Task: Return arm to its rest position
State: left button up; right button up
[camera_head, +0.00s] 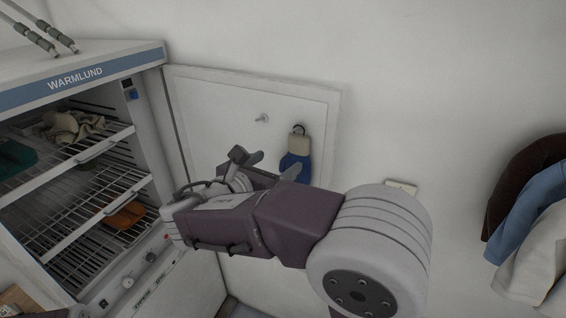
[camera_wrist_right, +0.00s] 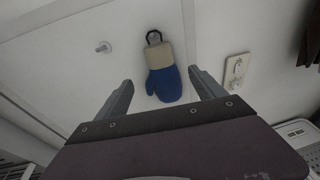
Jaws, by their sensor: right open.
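My right arm reaches in from the lower right in the head view. Its gripper (camera_head: 265,166) is open and empty, in front of a white wall panel. In the right wrist view the two fingers of the right gripper (camera_wrist_right: 163,98) stand wide apart. A blue mitt with a beige cuff (camera_head: 297,156) hangs by a dark loop on the panel. It also shows in the right wrist view (camera_wrist_right: 163,80), beyond and between the fingers, apart from them as far as I can tell. My left gripper is not in view.
A drying cabinet marked WARMLUND (camera_head: 82,76) stands open at left, with wire shelves holding cloth (camera_head: 70,127) and an orange item (camera_head: 125,214). A bare peg (camera_head: 262,118) is on the panel. A wall outlet (camera_wrist_right: 236,70) is right of it. Garments (camera_head: 535,215) hang at far right.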

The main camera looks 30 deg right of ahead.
jog(key=s+d+f+m+g+b, duration=0.3)
jog(key=s+d+f+g+b, duration=0.25)
jog(key=d+f, duration=0.55)
jog(key=s+a+f+m+g+y+b, duration=0.1)
jog(key=s+f+m+g+y, duration=0.2)
jog(key=f, duration=0.4)
jog(key=s+a+f+m+g+y, duration=0.1)
jog(key=s+f+m, duration=0.1)
jog(key=s+f, duration=0.45)
jog(key=s+a+f+m+y+b, duration=0.1)
jog(key=s+a+f+m+y, duration=0.2)
jog(key=a+f+m+y, duration=0.6)
jog(key=w+a+f+m+t, duration=0.1)
jog(key=w+a+f+m, duration=0.2)
jog(key=m, duration=0.5)
jog(key=shift+w+a+f+t, duration=0.35)
jog(key=shift+w+a, duration=0.2)
jog(key=shift+a, duration=0.2)
